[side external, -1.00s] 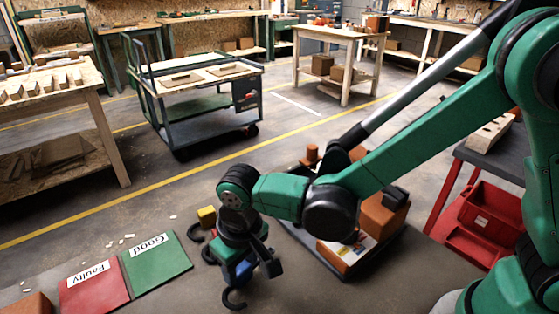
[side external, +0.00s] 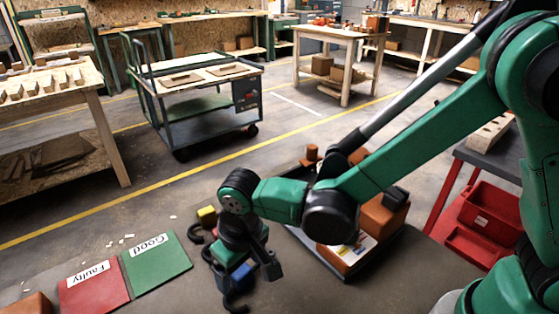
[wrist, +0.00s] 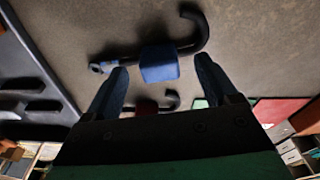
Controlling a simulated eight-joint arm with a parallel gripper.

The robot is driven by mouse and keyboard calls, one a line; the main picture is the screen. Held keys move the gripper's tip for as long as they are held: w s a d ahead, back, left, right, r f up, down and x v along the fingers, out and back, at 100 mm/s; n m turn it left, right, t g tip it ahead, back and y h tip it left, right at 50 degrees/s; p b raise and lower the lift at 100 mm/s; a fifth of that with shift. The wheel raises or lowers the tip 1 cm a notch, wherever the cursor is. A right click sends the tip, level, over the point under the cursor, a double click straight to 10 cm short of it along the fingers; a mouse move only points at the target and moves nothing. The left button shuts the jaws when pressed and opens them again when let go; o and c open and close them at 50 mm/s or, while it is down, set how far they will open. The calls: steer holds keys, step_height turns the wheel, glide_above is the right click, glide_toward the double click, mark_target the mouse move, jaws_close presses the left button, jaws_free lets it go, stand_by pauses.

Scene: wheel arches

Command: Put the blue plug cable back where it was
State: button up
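The blue plug cable is a blue block (wrist: 159,64) on a black cable with a hooked end. In the wrist view it lies at the top middle, over the grey work surface. In the side view, part of its blue plug (side external: 241,271) shows below my gripper (side external: 256,272), which hides the rest. My gripper (wrist: 161,72) is open in the wrist view. Its two fingers stand either side of the blue block, with a gap on each side. I cannot tell the height between fingers and plug.
A yellow plug cable (side external: 207,215) and a red plug cable (wrist: 146,107) lie close by. A red Faulty mat (side external: 93,287) and a green Good mat (side external: 157,262) lie to the left. A dark tray (side external: 345,274) with orange boxes stands to the right.

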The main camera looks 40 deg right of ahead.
steer(key=shift+r, duration=0.1)
steer(key=r, duration=0.4)
steer(key=shift+s+d+r, duration=0.1)
steer(key=shift+s+r, duration=0.15)
steer(key=shift+r, duration=0.1)
steer(key=shift+d+r, duration=0.1)
steer(key=shift+r, duration=0.2)
steer(key=s+d+r+m+t, duration=0.1)
steer(key=d+r+t, duration=0.1)
steer(key=d, duration=0.7)
steer(key=s+d+r+m+t, duration=0.1)
steer(key=s+d+r+t, duration=0.1)
steer(key=d, duration=0.7)
step_height(320, 180, up, 2)
steer(key=shift+d+r+t, duration=0.1)
steer(key=shift+d+t, duration=0.05)
steer(key=shift+t, duration=0.65)
